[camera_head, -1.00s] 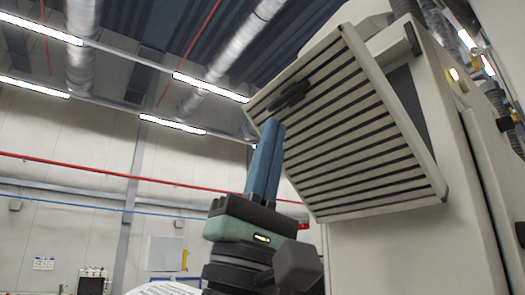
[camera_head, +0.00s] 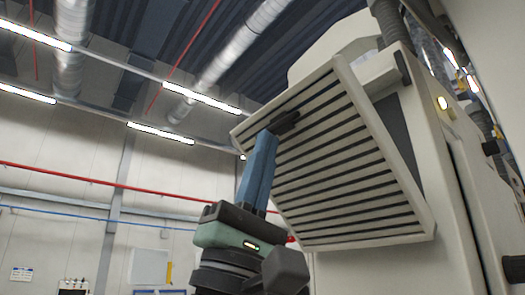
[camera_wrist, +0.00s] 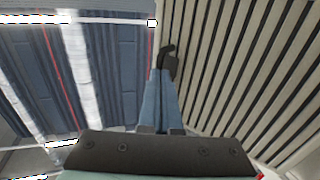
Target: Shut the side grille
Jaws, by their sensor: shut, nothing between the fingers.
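The side grille (camera_head: 340,165) is a pale slatted panel on the cabinet at the right. It stands tilted out from the cabinet, with a dark opening (camera_head: 398,125) showing behind its right edge. A dark handle (camera_head: 284,122) sits near its upper left edge and also shows in the wrist view (camera_wrist: 168,62). My gripper (camera_head: 267,135) is shut and empty, its blue fingers pointing up at the handle. In the wrist view, the fingertips (camera_wrist: 162,75) overlap the handle's lower end. I cannot tell whether they touch it.
Open air lies left of the grille, before a far wall (camera_head: 60,155).

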